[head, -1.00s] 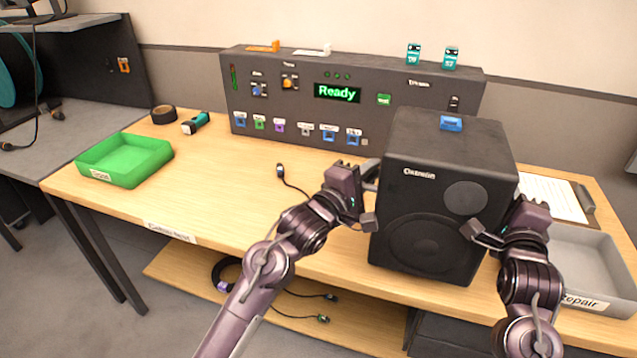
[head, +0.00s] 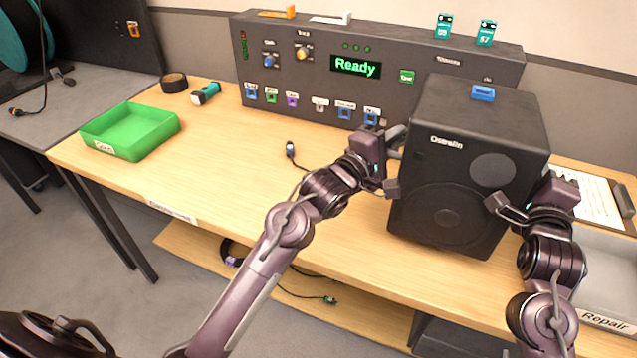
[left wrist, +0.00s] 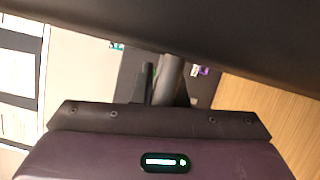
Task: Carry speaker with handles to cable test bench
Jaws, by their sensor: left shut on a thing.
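The speaker with handles (head: 470,165) is a large black box with a blue tag on top, upright at the front right of the wooden cable test bench (head: 235,155). I cannot tell whether its base touches the bench top. My left gripper (head: 388,165) is at its left side, shut on the left handle (head: 396,139). In the left wrist view the handle bar (left wrist: 170,80) runs up to the dark speaker body (left wrist: 210,30). My right gripper (head: 525,205) is at its right side; the right handle and the grip there are hidden.
A tester panel reading "Ready" (head: 355,67) stands at the back. A green tray (head: 130,132), black tape (head: 173,83) and a teal torch (head: 206,93) are at the left. A grey Repair tray (head: 605,318) and clipboard are at the right. The bench's left middle is mostly free.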

